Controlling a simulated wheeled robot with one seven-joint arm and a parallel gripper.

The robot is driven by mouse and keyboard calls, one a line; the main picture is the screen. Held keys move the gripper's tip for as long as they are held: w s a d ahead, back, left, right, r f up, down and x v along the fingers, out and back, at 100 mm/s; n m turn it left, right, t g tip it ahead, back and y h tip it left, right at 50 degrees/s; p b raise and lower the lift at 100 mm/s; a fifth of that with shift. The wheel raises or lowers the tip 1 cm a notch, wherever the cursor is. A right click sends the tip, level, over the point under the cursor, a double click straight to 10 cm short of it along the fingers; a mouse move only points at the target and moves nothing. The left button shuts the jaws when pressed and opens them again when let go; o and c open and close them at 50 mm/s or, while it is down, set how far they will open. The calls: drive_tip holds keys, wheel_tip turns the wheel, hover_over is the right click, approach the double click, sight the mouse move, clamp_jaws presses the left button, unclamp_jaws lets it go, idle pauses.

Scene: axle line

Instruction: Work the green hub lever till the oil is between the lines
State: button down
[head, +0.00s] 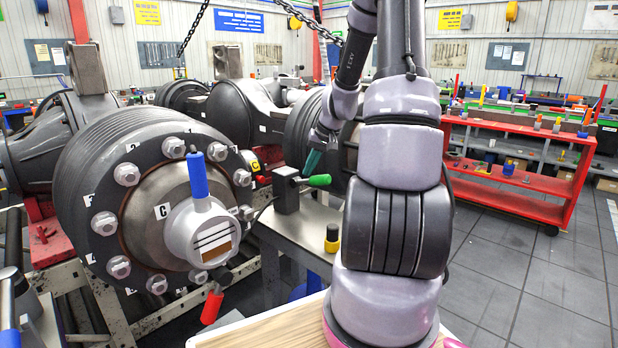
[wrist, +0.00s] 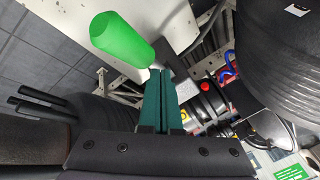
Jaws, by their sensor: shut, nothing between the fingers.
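The green lever handle (head: 319,180) sticks out to the right from a dark block (head: 286,190) on a grey metal bench. My gripper (head: 312,163) is just above it, teal fingers pointing down. In the wrist view the fingers (wrist: 160,78) are shut together and empty, with the green handle (wrist: 122,38) beyond and left of their tips; whether they touch is unclear. The oil gauge (head: 215,243) is on the round grey hub cap (head: 186,230). Brown oil fills its lower part, with dark lines above; its exact level against them is too small to tell.
A blue handle (head: 196,175) stands up from the hub cap and a red handle (head: 211,307) hangs below. A yellow-and-black knob (head: 332,238) stands on the bench. A red shelf cart (head: 515,190) is at right. Grey floor is clear there.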

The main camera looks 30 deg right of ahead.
sight(312, 177)
drive_tip(key=shift+s+d+f, duration=0.1)
drive_tip(key=shift+s+f, duration=0.15)
drive_tip(key=shift+f, duration=0.55)
drive_tip(key=shift+s+d+f, duration=0.1)
drive_tip(key=shift+s+f, duration=0.15)
drive_tip(key=shift+f, duration=0.55)
idle(1.3)
idle(0.4)
drive_tip(key=shift+w+a+r, duration=0.1)
drive_tip(key=shift+w+r, duration=0.15)
drive_tip(key=shift+r, duration=0.5)
drive_tip(key=shift+w+a+r, duration=0.1)
drive_tip(key=shift+w+r, duration=0.15)
drive_tip(key=shift+r, duration=0.55)
drive_tip(key=shift+w+a+r, duration=0.1)
drive_tip(key=shift+w+r, duration=0.15)
drive_tip(key=shift+r, duration=0.5)
drive_tip(key=r, duration=0.1)
drive_tip(key=w+r, duration=0.1)
drive_tip(key=r, duration=0.2)
drive_tip(key=shift+w+a+r, duration=0.3)
drive_tip(key=shift+r, duration=0.05)
